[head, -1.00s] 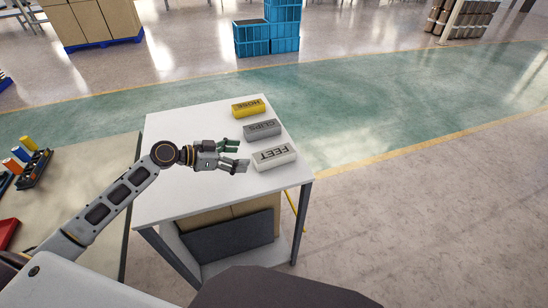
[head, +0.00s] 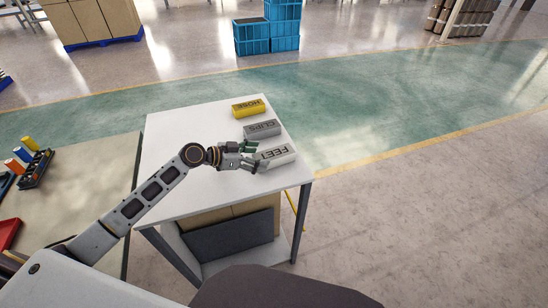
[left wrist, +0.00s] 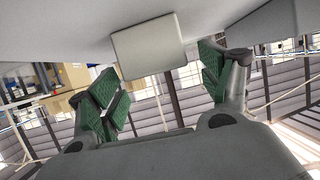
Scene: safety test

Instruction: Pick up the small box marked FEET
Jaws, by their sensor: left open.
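The small white box marked FEET (head: 277,156) lies on the white table (head: 184,191) near its right front edge. My left gripper (head: 256,158) is open at the box's left end, and its fingers hide part of that end. I cannot tell if they touch it. In the left wrist view the open green-padded fingers (left wrist: 162,85) stand either side of a pale box end (left wrist: 147,46), which lies ahead between them. My right gripper is not in view.
A grey box marked CLIPS (head: 262,130) lies just behind the FEET box, close to my left fingers. A yellow box marked HOSE (head: 248,108) is farther back. The table's left part is bare. Floor lies beyond its right edge.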

